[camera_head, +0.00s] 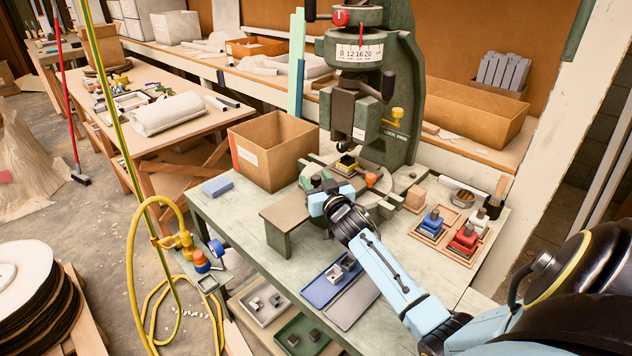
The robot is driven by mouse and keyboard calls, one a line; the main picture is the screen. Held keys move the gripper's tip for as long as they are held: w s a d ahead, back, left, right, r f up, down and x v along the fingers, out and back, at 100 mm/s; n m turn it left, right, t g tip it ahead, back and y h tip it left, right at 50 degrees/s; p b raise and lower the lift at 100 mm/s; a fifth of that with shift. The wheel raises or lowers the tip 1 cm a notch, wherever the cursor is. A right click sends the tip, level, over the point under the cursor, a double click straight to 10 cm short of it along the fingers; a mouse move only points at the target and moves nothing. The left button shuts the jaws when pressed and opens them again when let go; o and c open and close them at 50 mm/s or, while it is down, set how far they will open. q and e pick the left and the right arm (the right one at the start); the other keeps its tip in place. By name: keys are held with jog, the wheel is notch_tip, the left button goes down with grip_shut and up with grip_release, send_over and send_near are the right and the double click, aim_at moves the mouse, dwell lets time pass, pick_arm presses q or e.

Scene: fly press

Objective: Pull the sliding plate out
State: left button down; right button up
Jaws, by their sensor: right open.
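The green fly press (400,95) stands on the workbench, its ram above a round base. A small plate with a yellow and black piece (346,163) lies under the ram. A flat grey-brown slide support (288,212) juts from the press toward the front left. My right gripper (319,187) is open at the front of the press base, near the inner end of this support. The gripper covers part of the base, so I cannot tell whether its fingers touch the sliding plate or its handle. My left gripper is not in view.
A cardboard box (272,150) stands left of the press, a blue block (217,186) beside it. A wooden tray (431,226) with blue and red pieces sits right of my arm. A yellow hose (133,255) hangs at left.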

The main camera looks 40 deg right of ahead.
jog(key=shift+w+d, duration=0.1)
jog(key=shift+w, duration=0.15)
